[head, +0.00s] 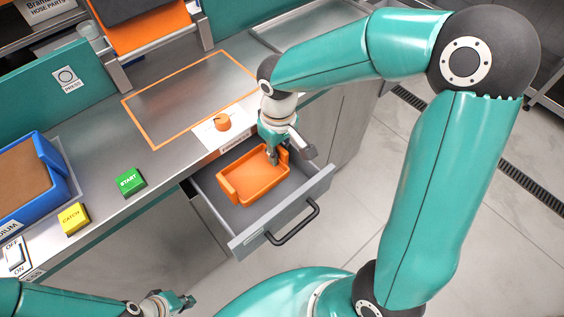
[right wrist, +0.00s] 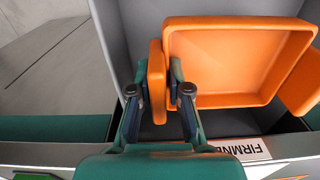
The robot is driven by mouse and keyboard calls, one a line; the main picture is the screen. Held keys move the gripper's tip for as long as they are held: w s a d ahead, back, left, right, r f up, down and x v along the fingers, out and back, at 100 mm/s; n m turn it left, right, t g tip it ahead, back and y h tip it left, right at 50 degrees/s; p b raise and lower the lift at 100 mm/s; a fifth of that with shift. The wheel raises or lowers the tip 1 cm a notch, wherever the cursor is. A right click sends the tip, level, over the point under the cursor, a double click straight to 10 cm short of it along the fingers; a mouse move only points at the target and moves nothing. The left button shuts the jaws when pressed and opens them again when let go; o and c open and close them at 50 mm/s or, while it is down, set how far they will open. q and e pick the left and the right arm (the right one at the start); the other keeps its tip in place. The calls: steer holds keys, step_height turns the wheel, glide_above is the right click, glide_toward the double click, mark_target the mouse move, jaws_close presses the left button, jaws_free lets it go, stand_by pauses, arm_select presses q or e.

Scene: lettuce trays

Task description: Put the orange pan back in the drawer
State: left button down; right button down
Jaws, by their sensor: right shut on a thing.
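The orange pan (head: 256,178) is a shallow rectangular tray with raised end tabs. In the head view it is inside the open grey drawer (head: 318,184), within its walls. Whether it touches the drawer floor I cannot tell. My right gripper (head: 273,158) reaches down at the pan's far right end. In the right wrist view, my right gripper (right wrist: 160,92) is shut on an end tab of the pan (right wrist: 235,60), one finger on each side. My left gripper (head: 180,302) is low at the bottom left, away from the drawer; its fingers are too small to read.
The drawer's black handle (head: 292,222) faces the floor side. On the counter are an orange-framed plate (head: 185,95), an orange knob (head: 222,122), a green START button (head: 130,181), a yellow CATCH button (head: 74,218) and a blue tray (head: 58,170). The floor at right is clear.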

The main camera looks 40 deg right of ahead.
mark_target(278, 166)
steer(key=shift+f+b, duration=0.35)
steer(key=shift+f, duration=2.15)
steer(key=shift+f, duration=0.2)
steer(key=c, duration=1.1)
jaws_free()
steer(key=shift+r, duration=0.1)
steer(key=shift+r, duration=0.25)
step_height(278, 166, up, 11)
steer(key=shift+r+p, duration=0.1)
steer(key=shift+p, duration=0.85)
steer(key=shift+d+r, duration=0.1)
steer(key=shift+r, duration=0.15)
